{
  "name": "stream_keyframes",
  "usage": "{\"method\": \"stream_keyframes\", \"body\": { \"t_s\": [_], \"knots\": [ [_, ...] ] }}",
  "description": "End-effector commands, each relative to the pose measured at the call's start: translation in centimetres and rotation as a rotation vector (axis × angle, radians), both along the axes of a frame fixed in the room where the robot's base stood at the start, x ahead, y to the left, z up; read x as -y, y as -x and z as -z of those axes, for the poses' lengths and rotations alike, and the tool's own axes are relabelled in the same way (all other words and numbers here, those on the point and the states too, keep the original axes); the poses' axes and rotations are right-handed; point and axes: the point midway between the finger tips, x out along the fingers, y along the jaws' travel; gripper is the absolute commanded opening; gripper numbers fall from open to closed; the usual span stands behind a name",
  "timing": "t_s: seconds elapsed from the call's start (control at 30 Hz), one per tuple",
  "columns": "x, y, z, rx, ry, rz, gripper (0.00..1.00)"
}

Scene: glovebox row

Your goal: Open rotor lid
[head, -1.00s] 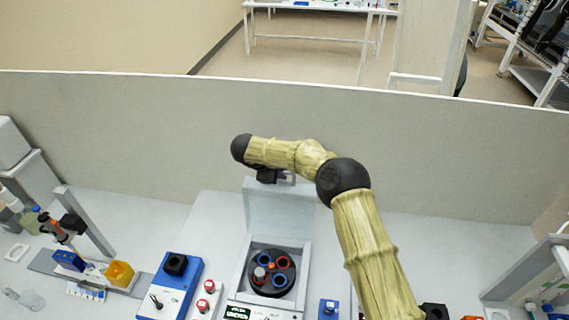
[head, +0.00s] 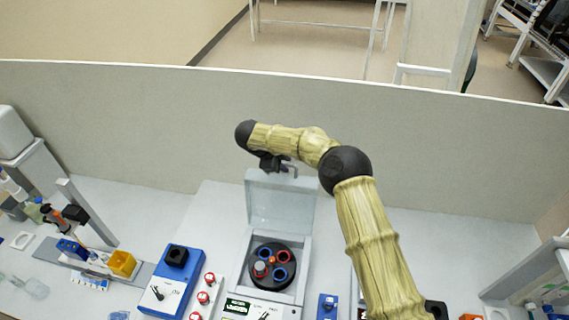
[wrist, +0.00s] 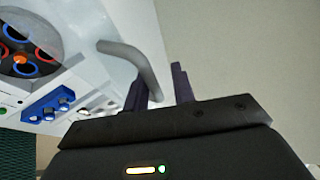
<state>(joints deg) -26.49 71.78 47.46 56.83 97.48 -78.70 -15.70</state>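The centrifuge (head: 234,286) stands at the front centre in the head view. Its pale translucent lid (head: 279,207) is up, standing near upright at the back of the open chamber. The dark rotor (head: 269,279) with blue and red rings lies uncovered. My gripper (head: 277,161) is at the top of the lid beside the grey lid handle (head: 293,168). In the wrist view the curved handle (wrist: 133,61) reaches down between the fingers (wrist: 158,90) of my gripper. The fingers are apart, with a gap between the handle and the right finger. Contact with the left finger is unclear.
A grey partition (head: 120,120) runs behind the bench. A blue device (head: 172,283) and red-topped knobs (head: 205,289) stand left of the centrifuge. A blue block (head: 327,306) is at its right. A pipette stand (head: 90,216) is at far left. The bench left of the lid is clear.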

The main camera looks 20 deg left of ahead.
Motion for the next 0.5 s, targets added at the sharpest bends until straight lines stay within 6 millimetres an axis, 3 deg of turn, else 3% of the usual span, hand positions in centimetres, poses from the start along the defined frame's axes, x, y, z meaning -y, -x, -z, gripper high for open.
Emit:
{"method": "stream_keyframes", "body": {
  "t_s": [0.5],
  "knots": [
    [0.16,0.46,1.07,-0.02,0.007,0.001,0.32]
  ]
}}
